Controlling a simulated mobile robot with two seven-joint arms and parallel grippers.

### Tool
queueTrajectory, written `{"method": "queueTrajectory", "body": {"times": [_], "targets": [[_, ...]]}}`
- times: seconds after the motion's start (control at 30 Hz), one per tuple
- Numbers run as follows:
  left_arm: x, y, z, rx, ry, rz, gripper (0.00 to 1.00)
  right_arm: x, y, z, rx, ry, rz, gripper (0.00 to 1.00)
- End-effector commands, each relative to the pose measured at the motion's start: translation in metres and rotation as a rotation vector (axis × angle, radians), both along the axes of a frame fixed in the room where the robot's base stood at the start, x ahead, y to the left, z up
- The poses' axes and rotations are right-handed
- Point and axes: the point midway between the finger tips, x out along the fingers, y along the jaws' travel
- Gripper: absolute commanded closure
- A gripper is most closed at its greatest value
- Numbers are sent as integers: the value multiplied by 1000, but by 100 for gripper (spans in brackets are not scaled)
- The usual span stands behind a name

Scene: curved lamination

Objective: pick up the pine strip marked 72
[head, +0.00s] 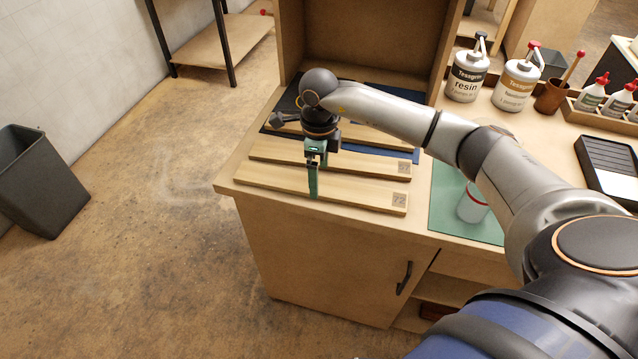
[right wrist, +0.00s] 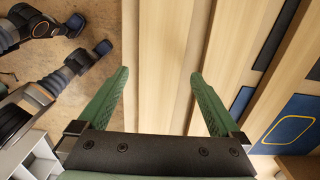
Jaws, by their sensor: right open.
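The pine strip marked 72 (head: 260,181) is the long pale strip nearest the front edge of the bench, with its number on a grey square at its right end. My right gripper (head: 316,178) is over the middle of this strip, pointing down, with its green fingers apart. In the right wrist view the strip (right wrist: 165,60) runs between the two open fingers (right wrist: 160,85), with a gap visible at each side. I cannot tell whether the fingertips touch the bench. My left gripper does not show in the head view.
A second pine strip (head: 360,164) lies parallel just behind, close to the rear finger, and another strip lies farther back, partly hidden by my arm. A green mat (head: 447,205) with a white cup (head: 472,204) is to the right. Glue pumps (head: 466,77) stand behind.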

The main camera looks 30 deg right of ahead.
Motion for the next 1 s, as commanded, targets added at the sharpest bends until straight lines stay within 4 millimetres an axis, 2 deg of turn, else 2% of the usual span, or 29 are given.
{"method": "queueTrajectory", "body": {"times": [0.1,0.2,0.43,1.0], "targets": [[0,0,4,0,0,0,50,-1,0,-16,1,2,-2,0],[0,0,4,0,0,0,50,0,0,-23,0,0,-2,0],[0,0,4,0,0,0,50,0,0,-25,0,-1,-1,0],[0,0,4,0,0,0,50,0,0,-24,0,-1,-1,64]]}}
